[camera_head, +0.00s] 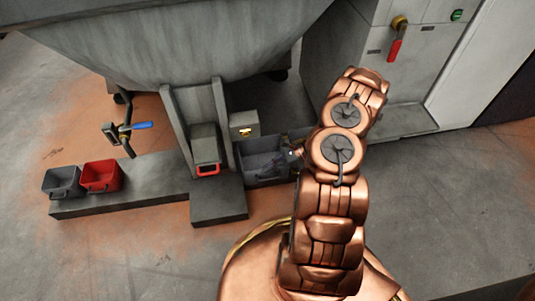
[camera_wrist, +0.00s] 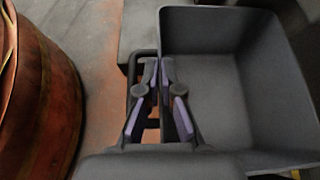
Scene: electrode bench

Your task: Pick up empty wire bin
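A dark grey bin (camera_wrist: 222,85) fills the right of the wrist view; its floor looks bare. A dark loop handle (camera_wrist: 129,68) sticks out from its left side. My gripper (camera_wrist: 160,64) is at this handle side. Its two fingers are close together, one on each side of the bin's left wall, and appear closed on it. In the head view the grey bin (camera_head: 252,161) stands low beside the machine's support, and my gripper (camera_head: 274,166) shows dark against it. My arm hides the bin's right end there.
A grey bin (camera_head: 62,183) and a red bin (camera_head: 101,176) stand on the low ledge (camera_head: 130,193) at left. The big machine body (camera_head: 180,40) hangs above. Floor at right is clear.

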